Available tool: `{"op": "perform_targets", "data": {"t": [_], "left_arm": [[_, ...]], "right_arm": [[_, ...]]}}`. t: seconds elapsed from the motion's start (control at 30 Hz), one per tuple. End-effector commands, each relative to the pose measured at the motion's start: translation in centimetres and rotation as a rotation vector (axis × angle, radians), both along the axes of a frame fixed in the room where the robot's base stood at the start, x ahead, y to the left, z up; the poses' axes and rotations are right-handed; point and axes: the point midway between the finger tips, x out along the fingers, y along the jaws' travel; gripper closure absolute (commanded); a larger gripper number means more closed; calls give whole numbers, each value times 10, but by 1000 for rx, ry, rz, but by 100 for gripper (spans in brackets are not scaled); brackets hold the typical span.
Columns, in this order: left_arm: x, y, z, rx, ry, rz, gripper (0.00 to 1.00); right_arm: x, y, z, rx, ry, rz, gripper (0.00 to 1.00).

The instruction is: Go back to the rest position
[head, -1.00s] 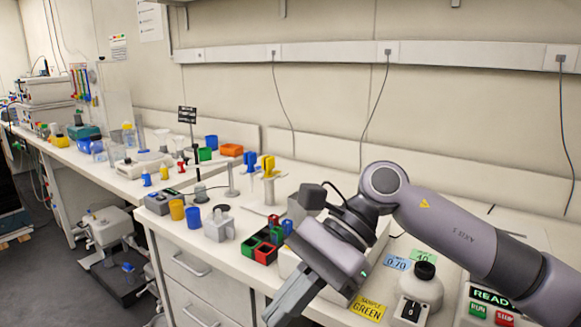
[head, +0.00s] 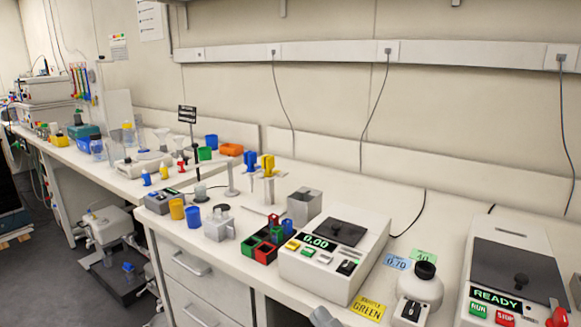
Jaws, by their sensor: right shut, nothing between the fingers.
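Only a small grey rounded part of my right gripper (head: 323,317) shows at the bottom edge of the head view, in front of the bench. It is shut and holds nothing. The rest of my right arm is out of view. My left gripper is not in view. The spectrophotometer-like box (head: 325,280) reads 0.00 and stands on the bench, clear of the gripper.
A multicoloured block of bins (head: 263,243) sits left of the box. The floor (head: 60,275) shows at lower left.

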Motion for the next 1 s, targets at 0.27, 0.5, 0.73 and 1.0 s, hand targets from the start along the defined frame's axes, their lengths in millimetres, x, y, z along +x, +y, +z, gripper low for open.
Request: {"op": "perform_targets", "data": {"t": [0.27,0.5,0.73,1.0], "left_arm": [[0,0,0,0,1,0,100],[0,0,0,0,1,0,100],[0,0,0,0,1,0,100],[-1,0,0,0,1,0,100]], "right_arm": [[-46,-81,-144,299,712,-242,100],[-129,-131,-236,508,1169,-449,100],[-165,-146,-262,583,1320,-531,100],[-165,-146,-262,583,1322,-532,100]]}}
